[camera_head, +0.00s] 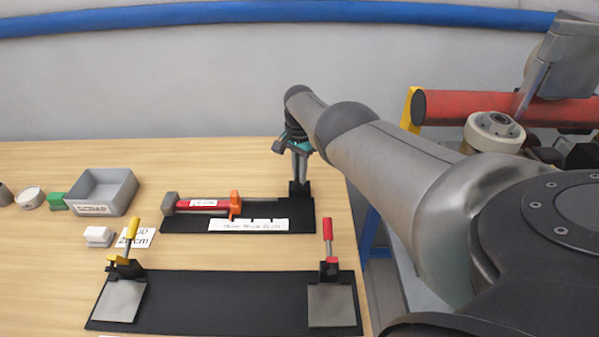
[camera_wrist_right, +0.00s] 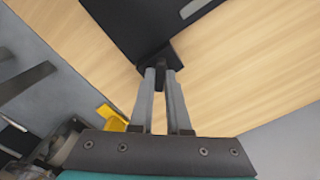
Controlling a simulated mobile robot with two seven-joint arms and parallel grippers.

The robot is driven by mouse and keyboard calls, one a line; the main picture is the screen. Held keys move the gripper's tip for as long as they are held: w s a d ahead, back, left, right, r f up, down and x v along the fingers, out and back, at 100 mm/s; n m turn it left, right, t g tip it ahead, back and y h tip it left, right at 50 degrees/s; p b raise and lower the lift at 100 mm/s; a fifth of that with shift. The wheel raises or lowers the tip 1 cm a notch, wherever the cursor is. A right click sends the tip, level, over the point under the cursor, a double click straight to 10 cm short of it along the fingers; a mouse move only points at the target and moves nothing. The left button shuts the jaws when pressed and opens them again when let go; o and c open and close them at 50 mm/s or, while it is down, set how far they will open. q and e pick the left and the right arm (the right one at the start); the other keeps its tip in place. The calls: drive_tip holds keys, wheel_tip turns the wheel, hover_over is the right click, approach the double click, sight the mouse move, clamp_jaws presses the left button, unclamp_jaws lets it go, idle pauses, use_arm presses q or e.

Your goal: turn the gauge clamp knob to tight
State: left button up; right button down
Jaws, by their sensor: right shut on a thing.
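The gauge is a red bar (camera_head: 203,204) with a white label, a grey end block (camera_head: 170,203) and an orange upright piece (camera_head: 235,203), on a black mat (camera_head: 190,224). A small black knob (camera_head: 299,189) stands at the mat's right end; I take it for the clamp knob. My right gripper (camera_head: 300,177) points down over it and is shut on it. In the right wrist view, the fingers (camera_wrist_right: 163,70) meet at the dark knob (camera_wrist_right: 170,58), mostly hidden between the tips. Its turn position cannot be read. My left gripper is out of view.
In front lies a longer black board (camera_head: 225,300) with a yellow-handled clamp (camera_head: 133,235) and a red-handled clamp (camera_head: 328,240) standing up. A grey bin (camera_head: 103,208) is at left. A white strip (camera_head: 248,225) lies before the gauge. Bare table lies behind it.

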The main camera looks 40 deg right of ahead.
drive_tip(key=shift+r+m, duration=0.1)
drive_tip(key=shift+m, duration=1.6)
drive_tip(key=c, duration=0.9)
unclamp_jaws()
drive_tip(key=shift+r+p, duration=6.35)
drive_tip(key=shift+r, duration=1.2)
